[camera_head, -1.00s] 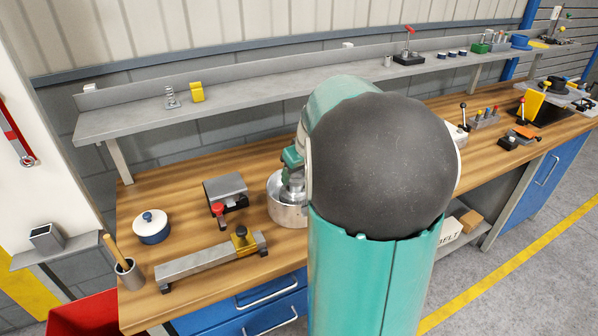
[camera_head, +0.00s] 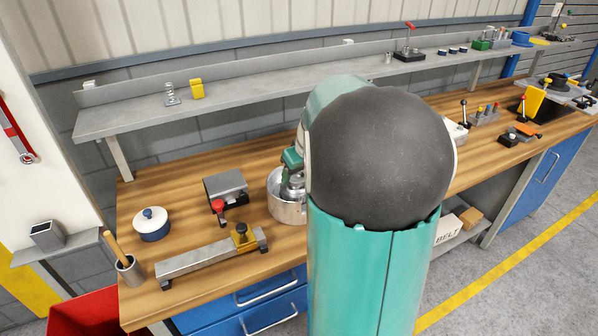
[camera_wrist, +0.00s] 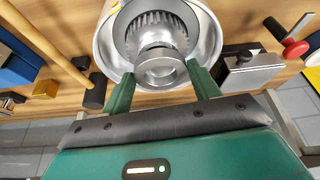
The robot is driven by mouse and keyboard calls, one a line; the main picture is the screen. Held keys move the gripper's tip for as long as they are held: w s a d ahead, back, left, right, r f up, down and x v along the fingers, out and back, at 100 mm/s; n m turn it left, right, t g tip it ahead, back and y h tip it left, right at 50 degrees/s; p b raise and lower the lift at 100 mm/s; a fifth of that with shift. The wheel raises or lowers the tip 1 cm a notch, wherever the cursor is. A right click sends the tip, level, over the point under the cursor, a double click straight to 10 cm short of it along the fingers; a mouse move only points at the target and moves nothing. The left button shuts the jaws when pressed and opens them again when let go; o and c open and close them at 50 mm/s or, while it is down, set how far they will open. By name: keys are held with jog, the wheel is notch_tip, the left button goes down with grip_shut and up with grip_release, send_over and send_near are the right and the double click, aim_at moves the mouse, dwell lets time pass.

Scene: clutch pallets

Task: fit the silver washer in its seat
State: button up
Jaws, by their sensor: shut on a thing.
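The silver washer (camera_wrist: 160,66) is a thick bright ring with a central hole. My gripper (camera_wrist: 159,72) is shut on it, with one green finger on each side in the wrist view. The washer overlaps the near part of a round silver housing (camera_wrist: 204,35), which has a toothed ring (camera_wrist: 152,22) inside. I cannot tell whether the washer touches the seat, which is mostly hidden behind it. In the head view the housing (camera_head: 283,212) stands on the bench, with my wrist above it, and my arm hides its right side.
A grey block with a red knob (camera_head: 218,206) stands left of the housing. A long grey bar fixture with a yellow clamp (camera_head: 240,237) lies in front. A blue-and-white lidded pot (camera_head: 152,224) is farther left. A grey shelf (camera_head: 135,117) runs behind the bench (camera_head: 180,180).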

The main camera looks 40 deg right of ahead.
jog(key=shift+f, duration=0.85)
dwell(0.6)
jog(key=o, duration=1.5)
jog(key=shift+r, duration=0.1)
jog(key=shift+r, duration=3.45)
